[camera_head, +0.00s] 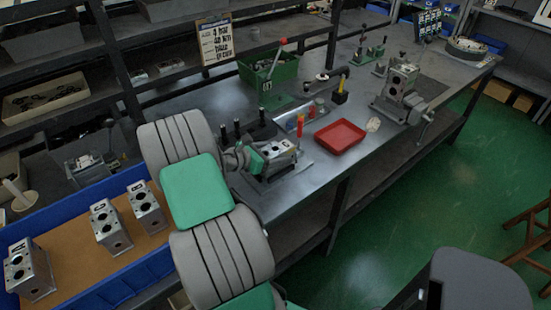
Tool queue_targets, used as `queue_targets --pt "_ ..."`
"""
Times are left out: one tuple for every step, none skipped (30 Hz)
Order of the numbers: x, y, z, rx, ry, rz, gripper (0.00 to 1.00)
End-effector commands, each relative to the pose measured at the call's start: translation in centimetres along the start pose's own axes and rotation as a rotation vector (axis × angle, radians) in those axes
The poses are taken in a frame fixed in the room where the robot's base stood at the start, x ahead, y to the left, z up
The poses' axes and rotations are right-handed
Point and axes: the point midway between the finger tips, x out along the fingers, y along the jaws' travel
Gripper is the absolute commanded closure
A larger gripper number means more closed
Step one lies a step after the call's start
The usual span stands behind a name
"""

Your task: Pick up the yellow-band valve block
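No yellow band can be made out clearly on any block. Three grey metal valve blocks, a left one (28,270), a middle one (110,228) and a right one (147,207), stand in a blue-walled tray (150,270) at the lower left. Each has round holes and a small dark mark on top. Another metal block (273,150) sits in a fixture on the bench, just beyond my arm. A further block (400,78) is held in a stand at the back right. My grey and green arm crosses the middle; its gripper end (247,160) is by the fixture, with fingers not distinguishable.
The metal bench (395,130) carries a red tray (340,136), a green bin (268,72) and a black tool with a yellow part (341,91). A dark chair (475,285) stands at the lower right.

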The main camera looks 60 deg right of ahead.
Motion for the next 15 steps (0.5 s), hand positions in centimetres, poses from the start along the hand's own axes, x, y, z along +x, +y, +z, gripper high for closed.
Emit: queue_targets --pt "-0.02 0.01 0.00 0.000 0.000 0.000 0.34" --pt "-0.03 0.01 0.00 0.000 0.000 0.000 0.36" --pt "-0.04 0.02 0.00 0.000 0.000 0.000 0.40" --pt "-0.04 0.02 0.00 0.000 0.000 0.001 0.42" --pt "-0.05 0.03 0.00 0.000 0.000 0.001 0.45" --pt "-0.05 0.03 0.00 0.000 0.000 0.001 0.48" --pt "-0.05 0.02 0.00 0.000 0.000 0.001 0.50" --pt "-0.06 0.03 0.00 0.000 0.000 0.001 0.53" --pt "-0.06 0.03 0.00 0.000 0.000 0.001 0.56" --pt "-0.06 0.02 0.00 0.000 0.000 0.001 0.58" --pt "-0.06 0.02 -0.01 0.000 0.000 0.001 0.61" --pt "-0.06 0.02 -0.01 0.000 0.000 0.000 0.64" --pt "-0.06 0.02 -0.01 0.000 0.000 0.000 0.67" --pt "-0.06 0.02 -0.01 0.000 0.000 0.000 0.69" --pt "-0.06 0.02 -0.01 0.000 0.000 0.000 0.72"
